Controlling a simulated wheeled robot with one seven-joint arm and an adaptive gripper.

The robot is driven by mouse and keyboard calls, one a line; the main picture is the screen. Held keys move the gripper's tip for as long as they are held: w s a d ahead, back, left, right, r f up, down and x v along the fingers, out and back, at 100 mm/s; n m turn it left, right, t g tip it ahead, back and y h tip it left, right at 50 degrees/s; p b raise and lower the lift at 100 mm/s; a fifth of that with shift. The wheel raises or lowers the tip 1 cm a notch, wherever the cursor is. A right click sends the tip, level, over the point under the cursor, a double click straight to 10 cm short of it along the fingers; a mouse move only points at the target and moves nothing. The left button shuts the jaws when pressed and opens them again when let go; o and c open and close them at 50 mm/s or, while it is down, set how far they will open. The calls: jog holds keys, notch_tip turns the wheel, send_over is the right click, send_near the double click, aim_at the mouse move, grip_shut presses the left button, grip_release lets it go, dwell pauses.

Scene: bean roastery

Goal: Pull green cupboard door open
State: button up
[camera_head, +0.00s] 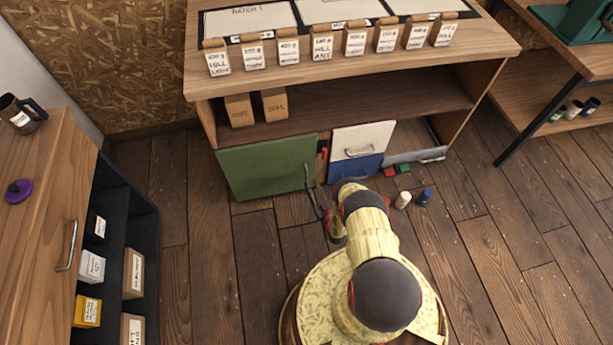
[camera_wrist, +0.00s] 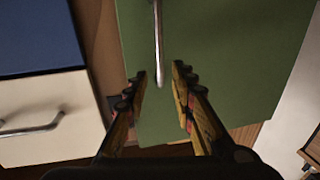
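The green cupboard door (camera_head: 265,168) is at the lower left of the workbench, with an upright metal handle (camera_head: 306,175) near its right edge. I cannot tell whether it is fully closed. In the wrist view the green door (camera_wrist: 225,60) fills the middle and right, and the handle (camera_wrist: 158,40) comes down from the top edge. My gripper (camera_wrist: 160,72) is open, its two fingers on either side of the handle's end with gaps visible. In the head view my gripper (camera_head: 318,196) is low in front of the door's right side, partly hidden by my arm.
Right of the door are a white drawer (camera_head: 362,140) and a blue drawer (camera_head: 357,167). Small containers (camera_head: 403,200) stand on the floor to the right. A wooden cabinet with dark shelves (camera_head: 125,205) is at the left. The floor before the green door is clear.

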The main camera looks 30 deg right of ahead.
aim_at(306, 175)
jog(key=w, duration=0.2)
jog(key=w+b, duration=0.1)
jog(key=w, duration=0.2)
jog(key=w+b, duration=0.1)
jog(key=w, duration=0.1)
jog(key=shift+w+d, duration=0.15)
jog(key=shift+d, duration=0.2)
jog(key=shift+c, duration=0.4)
jog(key=shift+f, duration=0.1)
grip_shut()
